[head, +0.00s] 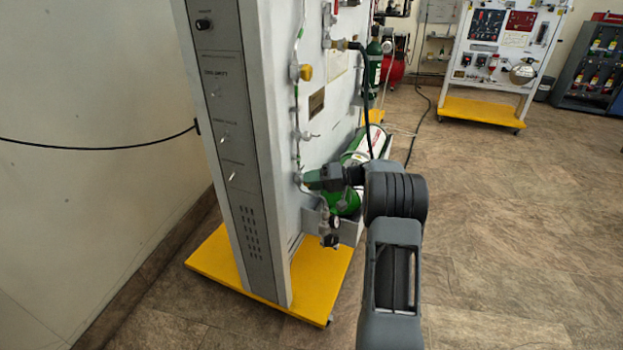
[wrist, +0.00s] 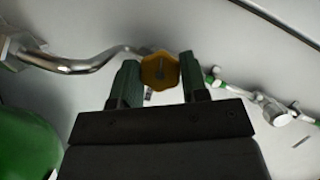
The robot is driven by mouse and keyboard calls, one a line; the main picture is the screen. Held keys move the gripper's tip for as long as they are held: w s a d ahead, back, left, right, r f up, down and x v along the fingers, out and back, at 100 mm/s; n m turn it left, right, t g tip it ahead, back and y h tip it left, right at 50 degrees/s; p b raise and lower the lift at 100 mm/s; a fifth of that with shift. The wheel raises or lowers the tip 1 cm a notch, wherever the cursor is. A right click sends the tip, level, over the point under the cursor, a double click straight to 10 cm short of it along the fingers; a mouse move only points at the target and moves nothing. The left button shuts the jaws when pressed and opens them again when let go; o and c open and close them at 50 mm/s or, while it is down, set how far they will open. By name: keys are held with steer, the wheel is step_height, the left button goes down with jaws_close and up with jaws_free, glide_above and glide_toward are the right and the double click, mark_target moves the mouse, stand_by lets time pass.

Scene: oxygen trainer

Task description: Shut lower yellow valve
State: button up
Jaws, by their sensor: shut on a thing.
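The lower yellow valve (wrist: 160,71) shows in the wrist view as a yellow-orange knob on the pipe line, between the two green fingertips of my gripper (wrist: 160,84). The jaws are shut on the knob. In the head view my gripper (head: 308,181) reaches the panel's pipe line low on the grey trainer panel (head: 325,110), and it hides the knob there. A second yellow valve (head: 305,72) sits higher on the same line, away from my gripper.
A green cylinder (head: 345,197) lies beside the panel, close to my gripper. A gauge (head: 331,240) hangs below it. The panel stands on a yellow base (head: 318,285). A second trainer (head: 505,45) stands far back right. The floor on the right is clear.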

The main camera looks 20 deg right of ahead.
steer(key=shift+m, duration=0.3)
stand_by(0.4)
steer(key=o, duration=0.9)
steer(key=shift+o, duration=0.2)
steer(key=shift+d, duration=0.15)
